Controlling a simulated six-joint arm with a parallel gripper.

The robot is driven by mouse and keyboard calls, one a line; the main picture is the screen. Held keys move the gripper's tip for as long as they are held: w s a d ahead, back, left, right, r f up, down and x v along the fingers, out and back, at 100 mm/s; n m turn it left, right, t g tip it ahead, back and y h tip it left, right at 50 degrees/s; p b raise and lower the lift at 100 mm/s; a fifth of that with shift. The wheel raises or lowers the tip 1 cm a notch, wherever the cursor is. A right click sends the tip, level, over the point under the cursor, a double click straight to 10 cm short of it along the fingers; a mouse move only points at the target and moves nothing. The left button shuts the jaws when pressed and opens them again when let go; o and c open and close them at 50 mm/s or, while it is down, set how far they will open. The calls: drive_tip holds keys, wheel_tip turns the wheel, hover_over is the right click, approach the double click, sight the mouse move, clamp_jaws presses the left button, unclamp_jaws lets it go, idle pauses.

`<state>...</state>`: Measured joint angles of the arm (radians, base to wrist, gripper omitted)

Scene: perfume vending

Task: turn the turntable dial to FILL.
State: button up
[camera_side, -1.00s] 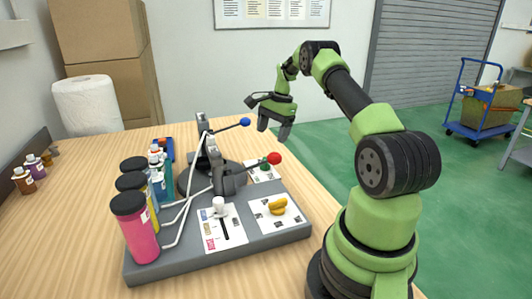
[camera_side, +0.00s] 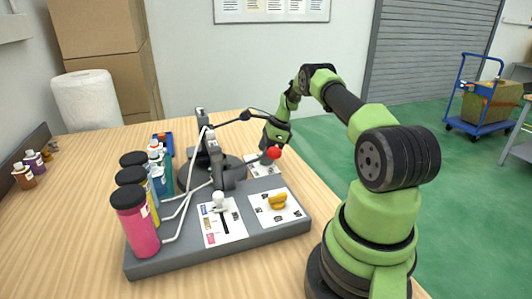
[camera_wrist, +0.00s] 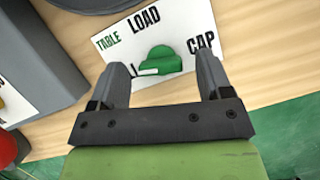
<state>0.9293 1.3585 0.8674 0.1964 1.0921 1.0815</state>
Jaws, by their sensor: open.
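The green turntable dial (camera_wrist: 158,62) sits on a white plate (camera_wrist: 190,22) marked TABLE, LOAD and CAP. A white mark shows on the dial's lower left end, beside a label partly hidden behind my left finger; only its last letter or so shows. LOAD is above the dial and CAP to its right. My gripper (camera_wrist: 161,78) is open, with one finger on each side of the dial and no clear contact. In the side view my gripper (camera_side: 268,153) is low over the dial's plate (camera_side: 264,171), hiding the dial.
A red-knobbed lever (camera_side: 274,153) stands close in front of my gripper in the side view. A yellow dial (camera_side: 278,201) and a white slider knob (camera_side: 218,199) are on the grey base (camera_side: 190,259). Bottles, including a pink one (camera_side: 138,228), stand at left.

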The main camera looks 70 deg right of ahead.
drive_tip(key=shift+w+f, duration=0.1)
drive_tip(key=shift+f, duration=0.15)
drive_tip(key=c, duration=0.9)
drive_tip(key=shift+n+g+y, duration=0.3)
drive_tip(key=shift+n+y, duration=0.2)
drive_tip(key=shift+n, duration=0.9)
drive_tip(key=o, duration=0.9)
drive_tip(key=shift+r, duration=0.15)
